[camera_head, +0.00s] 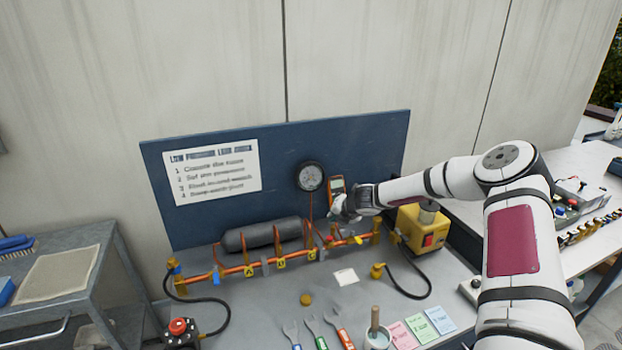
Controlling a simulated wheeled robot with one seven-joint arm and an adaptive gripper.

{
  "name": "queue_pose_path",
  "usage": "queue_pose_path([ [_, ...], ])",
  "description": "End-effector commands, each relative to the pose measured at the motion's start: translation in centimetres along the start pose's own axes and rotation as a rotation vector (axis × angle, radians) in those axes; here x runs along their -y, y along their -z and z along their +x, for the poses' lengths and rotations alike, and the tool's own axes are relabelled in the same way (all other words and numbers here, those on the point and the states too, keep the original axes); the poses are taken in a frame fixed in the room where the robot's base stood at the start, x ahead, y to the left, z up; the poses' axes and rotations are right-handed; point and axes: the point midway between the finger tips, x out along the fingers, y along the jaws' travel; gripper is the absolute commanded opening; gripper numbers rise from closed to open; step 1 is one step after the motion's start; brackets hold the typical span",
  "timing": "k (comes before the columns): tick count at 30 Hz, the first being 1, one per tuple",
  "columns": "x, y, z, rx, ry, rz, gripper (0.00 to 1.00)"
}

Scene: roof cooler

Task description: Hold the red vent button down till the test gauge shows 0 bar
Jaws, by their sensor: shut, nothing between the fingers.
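A red mushroom-shaped button (178,326) sits on a dark box at the bench's front left corner. Another small red patch (428,240) shows on the yellow box (410,226) at the right; I cannot tell from labels which is the vent button. The round test gauge (311,177) is on the blue back panel; its needle is too small to read. My gripper (338,208) is shut and empty, in front of the panel just right of and below the gauge, apart from both red parts. Its fingertips are small and hard to make out.
An orange pipe manifold (236,273) with yellow tags and a dark cylinder (262,235) spans the bench. Black hoses run at both ends. An orange meter (336,186) is behind my gripper. Wrenches (313,330), a cup (377,340) and coloured cards (420,328) line the front.

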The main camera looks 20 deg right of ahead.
Motion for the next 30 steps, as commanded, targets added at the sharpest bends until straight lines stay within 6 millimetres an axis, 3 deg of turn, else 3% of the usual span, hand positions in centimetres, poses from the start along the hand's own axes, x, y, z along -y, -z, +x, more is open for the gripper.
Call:
queue_pose_path([
  [26,0.00,0.00,0.00,0.000,0.000,0.000,0.00],
  [30,-0.09,-0.19,0.01,0.008,-0.001,-0.071,0.00],
])
